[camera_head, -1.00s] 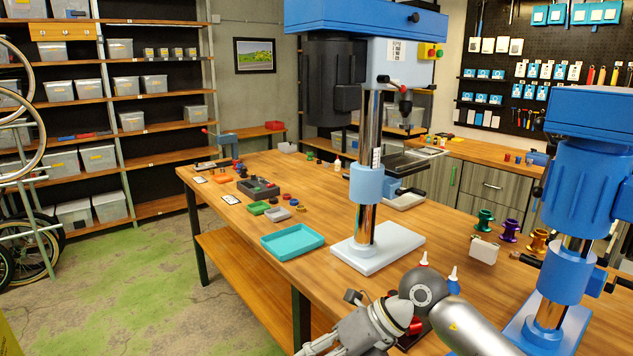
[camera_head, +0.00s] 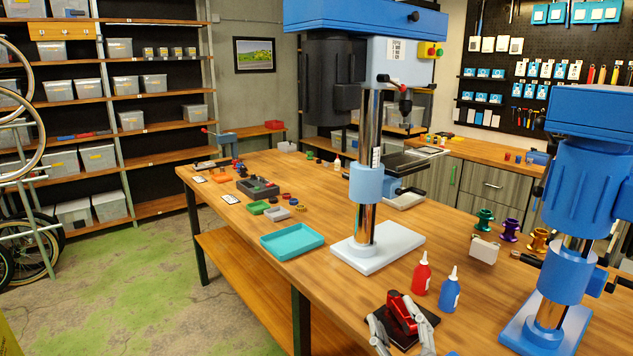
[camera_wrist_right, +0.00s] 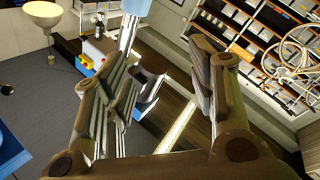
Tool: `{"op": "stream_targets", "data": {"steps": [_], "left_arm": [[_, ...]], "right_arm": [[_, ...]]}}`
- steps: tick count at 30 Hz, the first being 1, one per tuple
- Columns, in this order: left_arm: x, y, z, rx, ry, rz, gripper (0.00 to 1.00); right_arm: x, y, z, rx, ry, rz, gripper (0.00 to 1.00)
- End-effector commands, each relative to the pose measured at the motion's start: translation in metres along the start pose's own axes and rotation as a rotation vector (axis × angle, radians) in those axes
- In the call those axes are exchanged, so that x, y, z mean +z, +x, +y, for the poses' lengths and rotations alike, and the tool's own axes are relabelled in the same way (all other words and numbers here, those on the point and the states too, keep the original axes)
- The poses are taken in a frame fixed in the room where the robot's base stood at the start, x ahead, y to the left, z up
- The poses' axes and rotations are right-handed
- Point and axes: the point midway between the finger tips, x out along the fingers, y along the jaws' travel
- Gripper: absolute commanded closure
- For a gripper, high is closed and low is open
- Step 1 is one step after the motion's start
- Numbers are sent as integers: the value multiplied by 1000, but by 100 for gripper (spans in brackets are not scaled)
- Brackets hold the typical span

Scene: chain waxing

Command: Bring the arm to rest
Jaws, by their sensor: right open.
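My right gripper (camera_head: 398,328) shows at the bottom edge of the head view. Its grey fingers stand apart, in front of or beside a red device on a black plate (camera_head: 428,320); I cannot tell if they touch it. In the right wrist view the gripper (camera_wrist_right: 165,60) is open, with nothing held between its fingers. The rest of the right arm is mostly below the head view. My left gripper is not in view.
A red bottle (camera_head: 421,278) and a blue bottle (camera_head: 449,294) stand on the wooden table (camera_head: 350,290) near the device. Blue drill presses stand at the middle (camera_head: 368,185) and right (camera_head: 560,230). A teal tray (camera_head: 291,242) lies left. Green-stained floor (camera_head: 150,270) is clear.

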Motion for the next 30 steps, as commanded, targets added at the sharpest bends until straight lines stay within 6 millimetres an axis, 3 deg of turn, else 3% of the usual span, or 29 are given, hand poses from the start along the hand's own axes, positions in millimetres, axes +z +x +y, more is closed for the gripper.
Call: {"op": "stream_targets", "data": {"steps": [1,3,5,9,15,22,30], "left_arm": [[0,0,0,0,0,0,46],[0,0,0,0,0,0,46],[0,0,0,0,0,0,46],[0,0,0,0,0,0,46],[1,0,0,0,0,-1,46],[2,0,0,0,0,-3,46],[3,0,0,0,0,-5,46]], "right_arm": [[30,-15,-2,-5,54,-123,48],[68,-38,-7,-20,118,-291,48],[98,-62,-14,-42,170,-436,48],[154,-133,-38,-122,274,-759,48],[187,-229,-69,-259,372,-1101,48],[189,-320,-93,-416,440,-1380,48],[248,-317,-132,-432,434,-1410,48]]}}
